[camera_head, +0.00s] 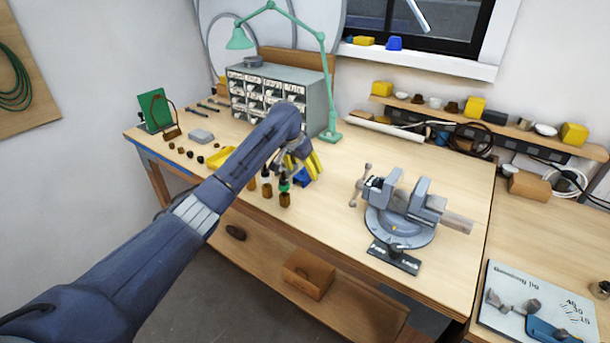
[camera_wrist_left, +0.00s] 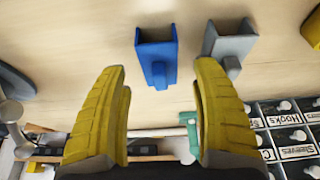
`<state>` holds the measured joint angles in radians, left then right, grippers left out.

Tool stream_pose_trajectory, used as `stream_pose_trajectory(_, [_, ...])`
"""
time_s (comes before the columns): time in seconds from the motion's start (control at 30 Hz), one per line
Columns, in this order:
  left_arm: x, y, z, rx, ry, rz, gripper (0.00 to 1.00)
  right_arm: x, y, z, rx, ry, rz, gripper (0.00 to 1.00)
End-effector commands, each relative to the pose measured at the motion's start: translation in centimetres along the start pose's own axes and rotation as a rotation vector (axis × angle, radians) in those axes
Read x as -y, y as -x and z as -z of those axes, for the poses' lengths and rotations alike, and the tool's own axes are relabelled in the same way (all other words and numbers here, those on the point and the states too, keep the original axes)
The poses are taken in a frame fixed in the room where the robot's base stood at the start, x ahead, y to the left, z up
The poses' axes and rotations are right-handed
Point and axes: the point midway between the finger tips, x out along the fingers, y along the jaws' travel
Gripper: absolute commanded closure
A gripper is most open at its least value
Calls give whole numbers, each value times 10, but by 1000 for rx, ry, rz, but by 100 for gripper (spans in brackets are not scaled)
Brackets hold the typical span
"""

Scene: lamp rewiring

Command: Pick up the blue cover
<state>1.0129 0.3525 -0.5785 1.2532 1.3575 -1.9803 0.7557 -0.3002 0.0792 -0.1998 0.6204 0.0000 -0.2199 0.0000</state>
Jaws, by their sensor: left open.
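The blue cover (camera_wrist_left: 156,55) is a small open channel-shaped piece with a narrow tab. In the left wrist view it lies on the wooden tabletop just beyond my fingertips, roughly in line with the gap between them. In the head view a bit of blue (camera_head: 301,178) shows beside the yellow fingers, mostly hidden by my gripper. My left gripper (camera_head: 314,167) is open and points down at the bench; it also shows in the wrist view (camera_wrist_left: 162,78) with nothing between its fingers. My right gripper is not in view.
A similar grey piece (camera_wrist_left: 232,42) lies close beside the blue cover. Small bottles (camera_head: 284,195) stand near the gripper at the bench's front edge. A vise (camera_head: 401,215) is to the right. A drawer cabinet (camera_head: 318,98) and green lamp (camera_head: 330,134) stand behind.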

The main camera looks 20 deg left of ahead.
Motion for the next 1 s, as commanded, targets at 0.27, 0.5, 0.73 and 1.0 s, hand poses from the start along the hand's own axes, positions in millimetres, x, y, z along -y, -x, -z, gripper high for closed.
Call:
stream_pose_trajectory(0.27, [0, -18, 0, 0, 0, 0, 35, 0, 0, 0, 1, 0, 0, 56])
stream_pose_trajectory(0.5, [0, -18, 0, 0, 0, 0, 34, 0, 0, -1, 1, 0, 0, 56])
stream_pose_trajectory(0.73, [0, -18, 0, 0, 0, 0, 61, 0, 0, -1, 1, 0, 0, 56])
stream_pose_trajectory(1.0, [0, -18, 0, 0, 0, 0, 92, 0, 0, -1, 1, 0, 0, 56])
